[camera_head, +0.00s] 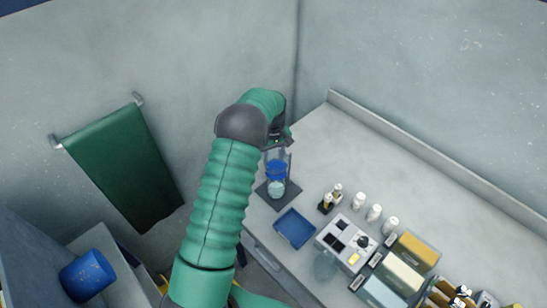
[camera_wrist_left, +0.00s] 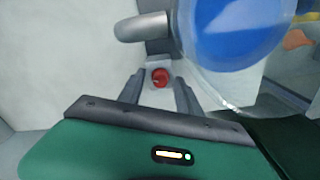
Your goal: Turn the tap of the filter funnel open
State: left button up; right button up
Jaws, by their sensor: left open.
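The filter funnel (camera_head: 275,168), with blue contents, stands upright on a dark base plate (camera_head: 263,190) near the counter's left end in the head view. A clear vessel (camera_head: 277,188) with pale liquid is below it. In the left wrist view the funnel's blue body (camera_wrist_left: 235,28) fills the upper right. A red round tap knob (camera_wrist_left: 160,77) shows just beside it. My left gripper (camera_head: 284,141) is above the funnel in the head view. In the wrist view its fingers (camera_wrist_left: 160,90) are open, one on each side of the knob; contact cannot be told. My right gripper is not in view.
A blue tray (camera_head: 294,228), a grey rack block (camera_head: 346,240), white bottles (camera_head: 374,213) and coloured boxes (camera_head: 416,252) stand to the right on the counter (camera_head: 400,170). A green towel (camera_head: 122,170) hangs at left. The counter's back is clear.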

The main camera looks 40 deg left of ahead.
pick_arm(q)
jog(key=shift+c, duration=0.3)
grip_shut()
jog(key=m, duration=0.2)
jog(key=shift+r+m, duration=0.1)
jog(key=shift+m, duration=0.3)
jog(key=shift+m+p, duration=0.3)
jog(key=shift+m, duration=0.7)
jog(key=shift+o, duration=0.3)
grip_release()
